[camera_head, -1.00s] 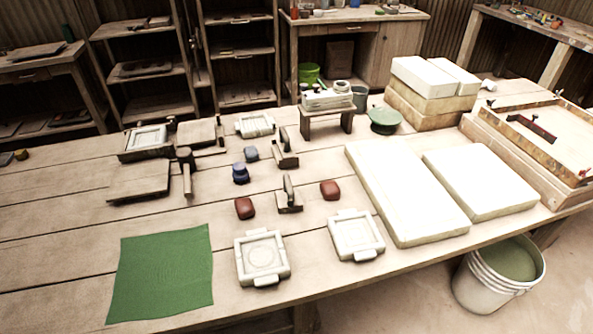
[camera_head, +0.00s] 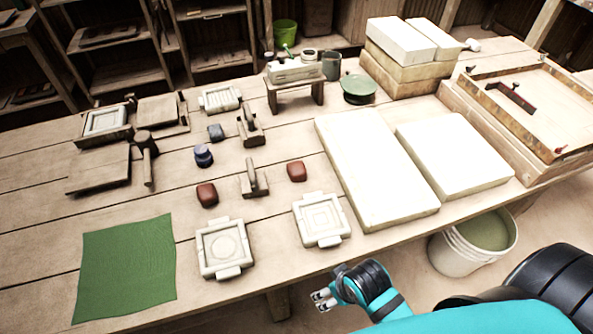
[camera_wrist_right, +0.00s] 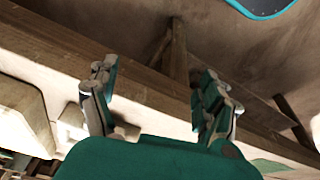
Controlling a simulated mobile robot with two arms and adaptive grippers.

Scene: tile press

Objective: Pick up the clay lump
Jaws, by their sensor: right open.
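Two reddish-brown clay lumps lie on the table in the head view: a left clay lump (camera_head: 207,194) and a right clay lump (camera_head: 296,171). They lie apart, behind two white square molds, the left mold (camera_head: 224,249) and the right mold (camera_head: 322,219). My right gripper (camera_head: 322,299) is at the front edge of the table, in front of the molds and well apart from both lumps. Its fingers are spread and empty in the right wrist view (camera_wrist_right: 160,97), where no lump can be made out. My left gripper is not in view.
A green cloth (camera_head: 127,268) lies at the front left. Large white slabs (camera_head: 375,168) lie right of the lumps. A wooden-handled tool (camera_head: 254,185) stands between the lumps. A white bucket (camera_head: 458,251) stands on the floor beside the table.

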